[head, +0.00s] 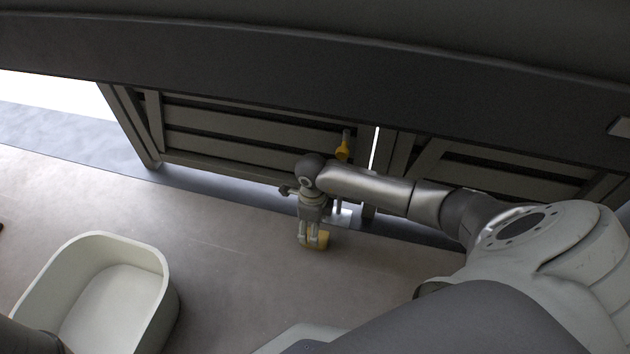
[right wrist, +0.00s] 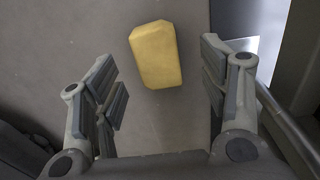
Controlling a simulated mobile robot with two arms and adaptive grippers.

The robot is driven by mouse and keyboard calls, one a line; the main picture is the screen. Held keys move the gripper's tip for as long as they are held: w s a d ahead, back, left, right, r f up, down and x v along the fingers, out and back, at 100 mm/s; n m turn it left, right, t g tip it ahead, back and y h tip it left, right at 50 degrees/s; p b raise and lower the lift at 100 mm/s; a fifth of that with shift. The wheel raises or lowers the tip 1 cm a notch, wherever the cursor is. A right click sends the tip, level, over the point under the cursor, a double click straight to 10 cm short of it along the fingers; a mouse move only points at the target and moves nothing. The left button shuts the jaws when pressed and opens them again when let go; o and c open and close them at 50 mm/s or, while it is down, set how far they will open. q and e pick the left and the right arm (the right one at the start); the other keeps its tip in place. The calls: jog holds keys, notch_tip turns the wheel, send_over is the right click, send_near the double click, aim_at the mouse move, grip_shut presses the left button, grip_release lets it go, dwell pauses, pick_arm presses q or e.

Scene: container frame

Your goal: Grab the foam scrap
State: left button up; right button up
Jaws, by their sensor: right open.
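The foam scrap is a yellow block (right wrist: 155,54) lying on the floor in the right wrist view. It also shows in the head view (head: 321,240), partly hidden by my right gripper. My right gripper (head: 313,243) points down over it in the head view. In the right wrist view my right gripper (right wrist: 160,85) is open, one finger on each side, with the block ahead between them. The fingers look apart from the block; the exact height gap is hard to tell. My left gripper is not in view.
A pale empty bin (head: 165,270) stands on the floor at the lower left. A light plate (head: 343,218) lies close beside the gripper. Floor between bin and gripper is clear.

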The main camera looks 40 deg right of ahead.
aim_at(323, 236)
jog(key=shift+s+f+b, duration=0.2)
jog(key=shift+f+b, duration=1.05)
jog(key=shift+f, duration=0.1)
jog(key=shift+s+f+b, duration=0.2)
jog(key=shift+f+b, duration=1.05)
jog(key=shift+f, duration=0.05)
jog(key=shift+r, duration=0.1)
jog(key=c, duration=0.8)
